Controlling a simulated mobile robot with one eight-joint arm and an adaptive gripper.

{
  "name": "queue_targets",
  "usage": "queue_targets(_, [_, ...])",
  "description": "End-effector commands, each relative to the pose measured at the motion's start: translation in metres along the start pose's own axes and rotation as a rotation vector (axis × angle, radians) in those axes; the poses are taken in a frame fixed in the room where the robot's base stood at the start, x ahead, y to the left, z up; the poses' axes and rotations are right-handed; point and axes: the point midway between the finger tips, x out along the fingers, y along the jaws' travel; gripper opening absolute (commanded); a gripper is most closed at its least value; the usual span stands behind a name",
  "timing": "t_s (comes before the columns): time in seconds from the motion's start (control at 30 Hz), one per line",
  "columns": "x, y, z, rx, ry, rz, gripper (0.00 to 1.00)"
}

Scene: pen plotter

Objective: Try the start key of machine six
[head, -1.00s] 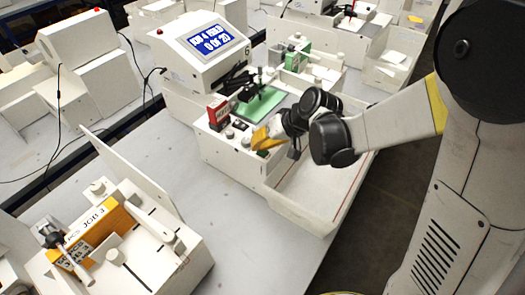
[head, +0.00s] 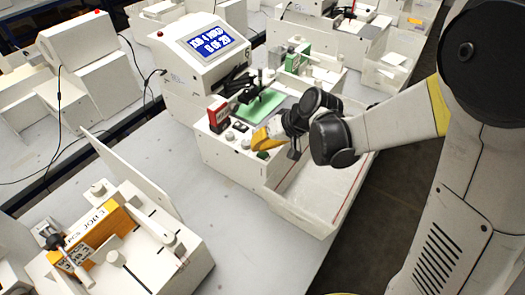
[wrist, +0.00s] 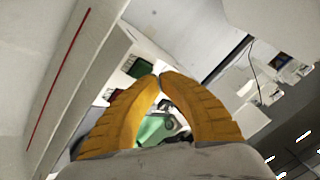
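A white plotter (head: 188,90) stands in the middle of the head view, with a lit blue screen (head: 212,41) whose text reads like "JOB 4 HOLD, 0 OF 20".
A red box (head: 218,115) and small knobs stand on the panel left of my gripper. An open white tray (head: 325,190) adjoins on the right. Another machine with an orange block (head: 100,232) stands at lower left. Bare table (head: 165,150) lies between.

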Motion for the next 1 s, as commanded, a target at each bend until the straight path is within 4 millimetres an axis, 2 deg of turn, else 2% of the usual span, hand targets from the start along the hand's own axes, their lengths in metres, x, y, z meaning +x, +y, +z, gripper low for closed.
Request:
queue_targets(0.5, [-0.007, -0.004, -0.004, 0.0, 0.0, 0.0, 0.0])
queue_targets(1.0, [-0.044, -0.024, -0.024, 0.0, 0.0, 0.0, 0.0])
